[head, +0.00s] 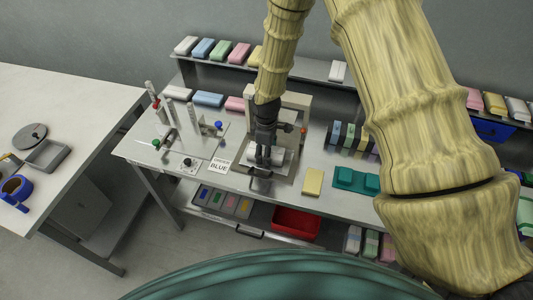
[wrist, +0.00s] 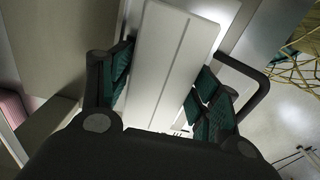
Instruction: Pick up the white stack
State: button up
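The white stack (wrist: 172,62) is a long pale block with a line along its length. In the wrist view it lies between the two fingers of my gripper (wrist: 162,92). In the head view my gripper (head: 264,158) points down in the machine on the bench, and a white part of the stack (head: 279,156) shows beside the fingers. The rest of it is hidden by the gripper. The stack seems to be still down at the machine's bed.
The machine's beige frame (head: 293,101) stands close behind my gripper. A black handle (wrist: 258,85) is near the right finger. A sign reading BLUE (head: 219,166), a yellow block (head: 313,182) and a teal tray (head: 346,185) are nearby. A red bin (head: 296,222) is below.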

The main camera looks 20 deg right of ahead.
jog(key=c, duration=0.3)
jog(key=shift+c, duration=0.2)
jog(key=shift+r, duration=0.1)
